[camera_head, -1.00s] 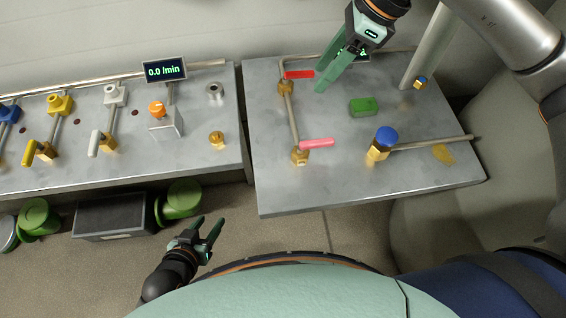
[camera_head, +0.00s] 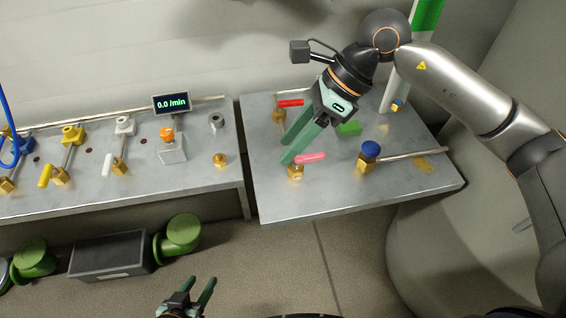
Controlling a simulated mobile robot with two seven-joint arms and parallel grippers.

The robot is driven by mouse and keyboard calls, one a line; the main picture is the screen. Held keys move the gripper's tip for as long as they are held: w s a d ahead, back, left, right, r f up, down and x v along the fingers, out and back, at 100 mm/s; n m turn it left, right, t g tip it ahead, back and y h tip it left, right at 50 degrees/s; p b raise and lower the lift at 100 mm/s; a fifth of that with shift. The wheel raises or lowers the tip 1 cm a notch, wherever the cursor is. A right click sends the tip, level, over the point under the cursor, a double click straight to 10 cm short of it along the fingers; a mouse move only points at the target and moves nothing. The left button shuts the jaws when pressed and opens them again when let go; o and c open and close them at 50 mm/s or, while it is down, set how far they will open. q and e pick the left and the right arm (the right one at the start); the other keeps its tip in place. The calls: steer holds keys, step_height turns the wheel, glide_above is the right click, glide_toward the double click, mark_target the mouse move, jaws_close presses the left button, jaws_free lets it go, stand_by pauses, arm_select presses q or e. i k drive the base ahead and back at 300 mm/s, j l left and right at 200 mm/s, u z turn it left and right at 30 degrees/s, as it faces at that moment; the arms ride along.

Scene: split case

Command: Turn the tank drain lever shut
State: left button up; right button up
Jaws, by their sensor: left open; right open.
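Two levers on brass valves stand on the right bench: a red lever (camera_head: 291,103) at the back and a pink lever (camera_head: 311,157) nearer the front. I see no label telling which is the tank drain lever. Both point to the right in the picture. My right gripper (camera_head: 288,150) is open and empty, its fingers pointing down-left, with the tips just behind and left of the pink lever. I cannot tell whether they touch it. My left gripper (camera_head: 201,281) is open and empty at the bottom edge, over the floor.
A blue-knobbed brass valve (camera_head: 371,150) stands right of the pink lever. A green block (camera_head: 349,129) is partly hidden behind my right gripper. The left bench (camera_head: 205,185) holds several valves and a display (camera_head: 171,103) reading 0.0 /min. A gap separates the benches.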

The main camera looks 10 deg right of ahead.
mark_target(281, 104)
steer(key=i+j, duration=0.15)
steer(key=j, duration=0.25)
steer(key=i+j+z, duration=0.1)
steer(key=j, duration=0.25)
steer(key=i+j, duration=0.15)
steer(key=j, duration=0.25)
steer(key=i+z, duration=0.05)
